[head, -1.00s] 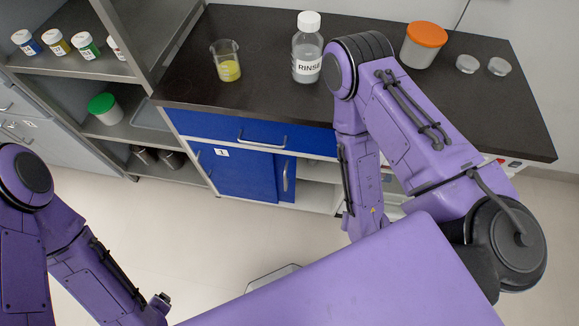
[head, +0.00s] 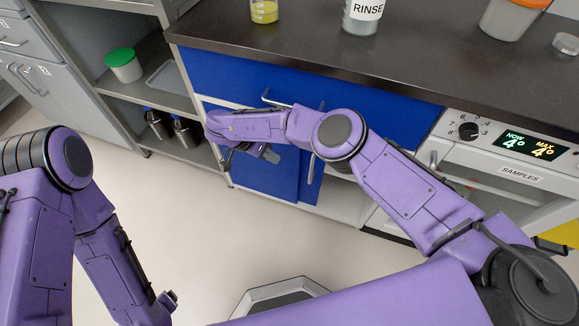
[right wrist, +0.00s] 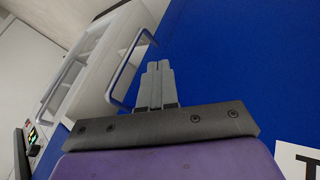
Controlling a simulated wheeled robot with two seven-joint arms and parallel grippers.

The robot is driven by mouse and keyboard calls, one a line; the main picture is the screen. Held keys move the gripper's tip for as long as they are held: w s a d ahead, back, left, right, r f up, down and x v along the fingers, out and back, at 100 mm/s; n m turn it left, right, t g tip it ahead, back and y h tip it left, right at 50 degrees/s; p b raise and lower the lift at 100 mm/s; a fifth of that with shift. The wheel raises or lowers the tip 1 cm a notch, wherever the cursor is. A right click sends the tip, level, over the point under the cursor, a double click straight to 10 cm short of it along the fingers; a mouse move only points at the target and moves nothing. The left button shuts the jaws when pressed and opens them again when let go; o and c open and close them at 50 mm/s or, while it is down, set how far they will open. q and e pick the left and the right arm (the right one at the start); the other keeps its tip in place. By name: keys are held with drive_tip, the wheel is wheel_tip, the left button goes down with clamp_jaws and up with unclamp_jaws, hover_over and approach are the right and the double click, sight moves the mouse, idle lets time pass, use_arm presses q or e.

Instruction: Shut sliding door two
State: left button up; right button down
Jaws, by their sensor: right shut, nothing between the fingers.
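Under the counter, blue sliding panels cover the left of the cabinet. The front panel (head: 270,177) is partly hidden by my right arm. A second blue panel (head: 312,185) with an upright bar handle (head: 311,168) shows at its right edge; its number is not visible, so I take it as door two. The handle also shows in the right wrist view (right wrist: 118,88). Right of it the cabinet is open (head: 343,200). My right gripper (head: 270,154) is shut and empty, left of the handle; its fingertips (right wrist: 158,66) appear close beside it. My left gripper is out of view.
A blue drawer (head: 225,75) with a bar handle sits above the doors, under the dark counter (head: 300,45). A white appliance (head: 500,165) marked SAMPLES stands right of the opening. Open shelves (head: 140,95) hold containers at left.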

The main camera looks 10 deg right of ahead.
drive_tip(key=s+d+f+p, duration=0.3)
drive_tip(key=d+f, duration=0.4)
drive_tip(key=d, duration=0.1)
drive_tip(key=shift+s+d+f, duration=0.2)
